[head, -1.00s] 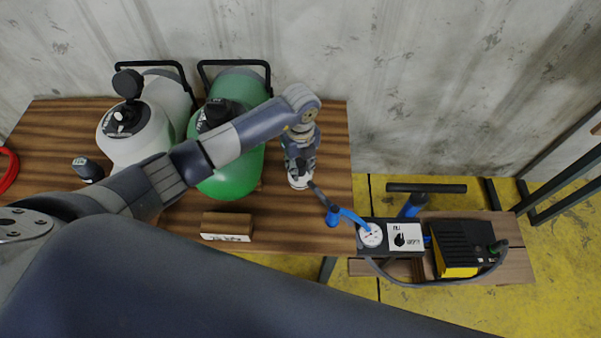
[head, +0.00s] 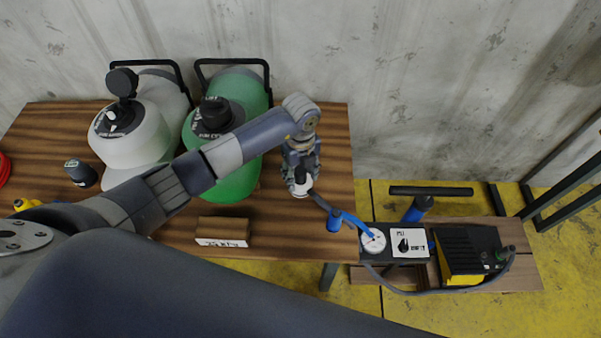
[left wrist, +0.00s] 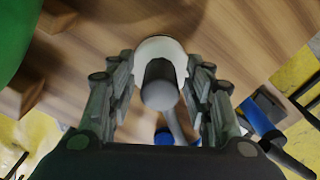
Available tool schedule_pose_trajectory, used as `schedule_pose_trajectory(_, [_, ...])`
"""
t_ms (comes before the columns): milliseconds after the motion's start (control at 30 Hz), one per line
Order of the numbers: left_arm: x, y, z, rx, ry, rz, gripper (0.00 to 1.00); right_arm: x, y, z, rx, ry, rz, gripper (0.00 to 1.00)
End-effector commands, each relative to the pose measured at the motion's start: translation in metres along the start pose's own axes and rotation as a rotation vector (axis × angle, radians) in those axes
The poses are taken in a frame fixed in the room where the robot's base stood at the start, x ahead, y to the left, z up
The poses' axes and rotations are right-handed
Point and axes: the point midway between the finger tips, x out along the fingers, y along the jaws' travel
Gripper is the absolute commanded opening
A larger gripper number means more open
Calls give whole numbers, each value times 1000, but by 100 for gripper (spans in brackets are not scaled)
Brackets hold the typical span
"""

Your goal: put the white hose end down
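The white hose end (head: 301,191) is at the right part of the wooden table, beneath my left gripper (head: 301,180). In the left wrist view, the white hose end (left wrist: 160,47) shows as a pale round rim behind a dark grey cylinder. The fingers of my left gripper (left wrist: 160,75) meet this rim on both sides, so it looks shut on it. Whether its underside touches the table cannot be told. A grey hose (head: 320,201) leads from it toward the right. My right gripper is not in view.
A white-grey tank (head: 135,135) and a green tank (head: 232,185) stand left on the table (head: 285,235). A small box (head: 222,231) lies near its front edge. A blue cylinder (head: 334,220) and a pump with a gauge (head: 373,240) are to the right.

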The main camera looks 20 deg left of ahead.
Motion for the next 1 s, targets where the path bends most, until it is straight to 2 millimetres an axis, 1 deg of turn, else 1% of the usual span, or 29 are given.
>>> schedule_pose_trajectory(167, [-1, 0, 0, 0, 0, 0, 47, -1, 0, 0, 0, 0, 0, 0])
schedule_pose_trajectory(267, [-7, 0, 0, 0, -1, -2, 47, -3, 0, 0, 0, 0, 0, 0])
schedule_pose_trajectory(367, [-22, -1, 1, 0, -3, -3, 47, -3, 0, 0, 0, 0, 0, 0])
schedule_pose_trajectory(600, [-74, -1, 1, 1, -4, -4, 47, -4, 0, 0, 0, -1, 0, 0])
schedule_pose_trajectory(700, [-94, -1, 1, 1, -4, -4, 47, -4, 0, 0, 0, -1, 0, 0])
schedule_pose_trajectory(833, [-112, -1, 1, 0, -2, -3, 47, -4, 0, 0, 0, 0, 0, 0])
schedule_pose_trajectory(1000, [-122, 0, 0, 0, 0, 0, 47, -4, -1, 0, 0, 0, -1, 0])
